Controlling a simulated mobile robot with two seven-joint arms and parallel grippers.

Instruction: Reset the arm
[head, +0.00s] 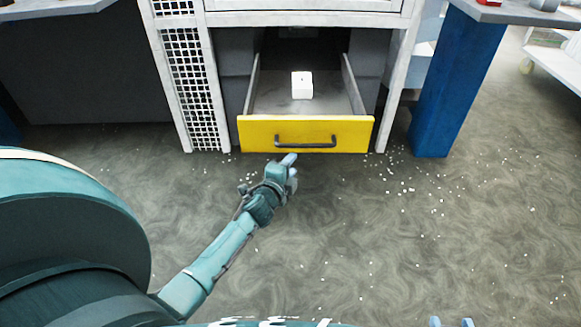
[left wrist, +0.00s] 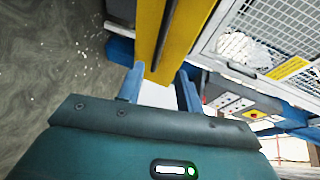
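A yellow-fronted drawer (head: 262,134) stands pulled out of the machine, with a dark bar handle (head: 305,141). A small white block (head: 302,85) lies inside on the grey drawer floor. My left arm reaches forward, and its gripper (head: 290,160) is just in front of and below the drawer's front in the head view. In the left wrist view, the left gripper's blue fingers (left wrist: 158,75) are apart, with the yellow front beyond them. A white surface shows between them; I cannot tell what it is. My right gripper (head: 451,322) shows only two separated fingertips at the bottom edge.
White frame legs (head: 193,95) with a mesh panel flank the drawer. A blue post (head: 450,85) stands to the right under a grey tabletop. White bits (head: 405,188) are scattered on the floor, which is otherwise open. A control panel (left wrist: 235,103) shows in the left wrist view.

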